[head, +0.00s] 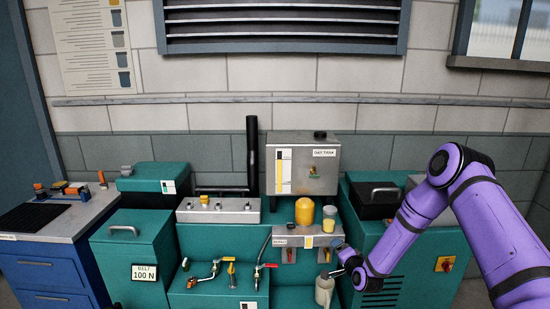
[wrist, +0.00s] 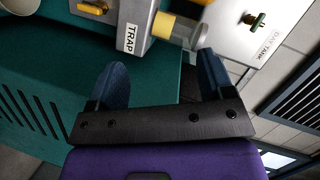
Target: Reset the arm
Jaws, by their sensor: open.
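My purple arm (head: 425,215) reaches in from the right in the head view, bent at its elbow. My gripper (head: 344,262) is at the front right of the grey metal shelf (head: 345,238), close to a pale bottle (head: 324,290). In the wrist view my gripper (wrist: 162,76) has its two dark blue fingers spread apart with nothing seen between them. Beyond the fingertips are the TRAP label (wrist: 130,38) and a clear cylinder with a yellow part (wrist: 178,28). I cannot tell whether a finger touches anything.
A yellow tank (head: 304,212) and a clear jar (head: 329,218) stand on the shelf, below the DAY TANK box (head: 315,150). Red- and yellow-handled valves (head: 231,270) are to the left. A teal BELT 100 N box (head: 135,250) stands further left.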

